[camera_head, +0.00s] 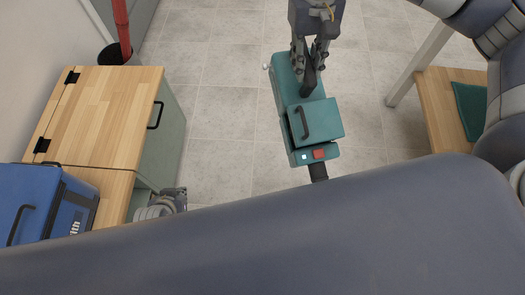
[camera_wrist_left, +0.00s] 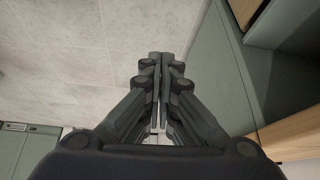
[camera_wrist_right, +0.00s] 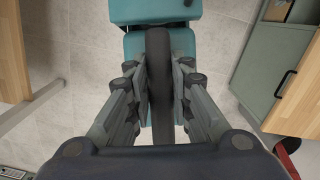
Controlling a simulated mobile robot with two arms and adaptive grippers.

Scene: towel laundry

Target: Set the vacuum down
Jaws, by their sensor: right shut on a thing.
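The vacuum (camera_head: 325,117) is a teal boxy unit with a black handle, a red button and a small white one. It hangs or stands above the grey tile floor; I cannot tell whether it touches. My right gripper (camera_head: 309,66) is shut on the vacuum's black upright grip (camera_wrist_right: 158,50), with the teal body (camera_wrist_right: 150,12) beyond it in the right wrist view. My left gripper (camera_wrist_left: 160,75) is empty, its fingers together, beside the green cabinet; in the head view it is low at the left (camera_head: 178,198).
A wood-topped green cabinet (camera_head: 105,105) stands at the left with a blue case (camera_head: 38,200) at its near end. A red pole (camera_head: 121,22) stands in a black bin (camera_head: 112,54). A wooden bench (camera_head: 435,105) with a green cloth (camera_head: 470,108) is at the right. Tile floor (camera_head: 225,125) lies open between.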

